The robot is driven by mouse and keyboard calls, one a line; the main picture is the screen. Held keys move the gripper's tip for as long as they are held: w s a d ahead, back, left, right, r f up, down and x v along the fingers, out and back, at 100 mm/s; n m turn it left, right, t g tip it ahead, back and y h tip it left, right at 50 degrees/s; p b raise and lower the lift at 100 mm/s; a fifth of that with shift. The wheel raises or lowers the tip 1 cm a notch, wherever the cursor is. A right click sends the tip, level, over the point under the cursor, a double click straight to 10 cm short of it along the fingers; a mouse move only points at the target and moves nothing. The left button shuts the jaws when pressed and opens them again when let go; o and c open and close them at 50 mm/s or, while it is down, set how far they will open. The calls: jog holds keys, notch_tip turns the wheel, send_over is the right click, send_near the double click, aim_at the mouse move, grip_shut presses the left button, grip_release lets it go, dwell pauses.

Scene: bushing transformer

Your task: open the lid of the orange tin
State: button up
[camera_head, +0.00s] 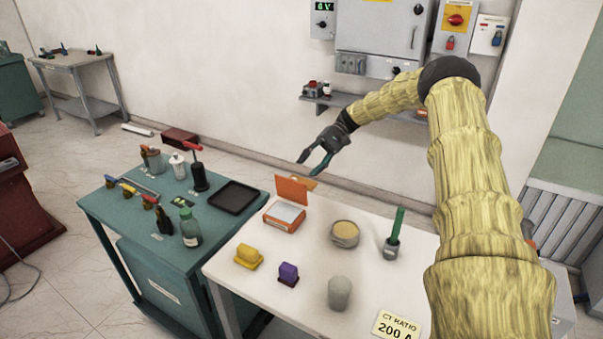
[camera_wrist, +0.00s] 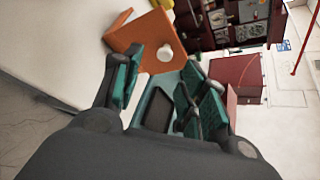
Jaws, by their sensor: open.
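The orange tin (camera_head: 284,216) stands on the white table, with a pale surface showing inside its rim. Its orange lid (camera_head: 293,190) is raised, standing nearly upright at the back edge of the tin. My gripper (camera_head: 308,168) is open and empty, above and just behind the lid; I see no clear contact. In the wrist view the open fingers (camera_wrist: 165,68) point toward the orange lid (camera_wrist: 140,36). A small round white thing (camera_wrist: 165,52) shows against the orange there; I cannot tell whether it is attached.
Around the tin on the white table (camera_head: 237,283) are a yellow block (camera_head: 248,257), a purple block (camera_head: 288,274), a round tan-topped container (camera_head: 345,233), a grey cup (camera_head: 339,293) and a green-handled tool (camera_head: 395,235). A teal cart (camera_head: 125,215) with bottles and a black tray (camera_head: 237,197) adjoins at left.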

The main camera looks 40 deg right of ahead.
jog(key=v, duration=0.7)
jog(key=shift+w, duration=0.15)
